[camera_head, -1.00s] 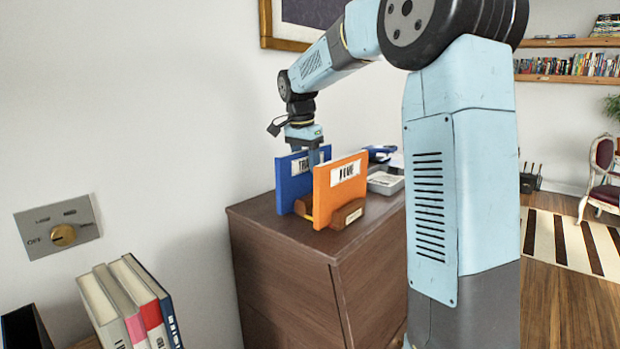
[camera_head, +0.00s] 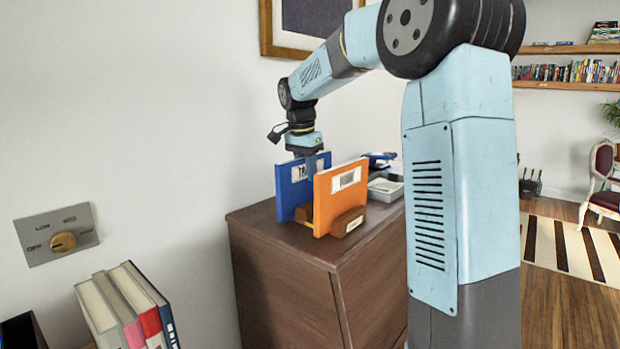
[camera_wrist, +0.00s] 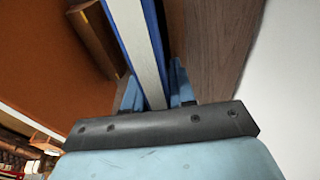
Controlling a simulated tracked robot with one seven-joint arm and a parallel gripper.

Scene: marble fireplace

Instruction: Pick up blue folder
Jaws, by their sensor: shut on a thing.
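The blue folder (camera_head: 289,188) stands upright in a wooden holder (camera_head: 346,221) on top of a dark brown cabinet, behind an orange folder (camera_head: 339,192). The orange folder (camera_wrist: 45,60) and part of the holder (camera_wrist: 92,35) lie to the left there.
The brown cabinet (camera_head: 275,270) has a grey tray (camera_head: 385,188) and a blue object (camera_head: 380,156) at its back right. The white wall is close behind the folders. Several books (camera_head: 130,305) stand at lower left, below a wall dial (camera_head: 62,241).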

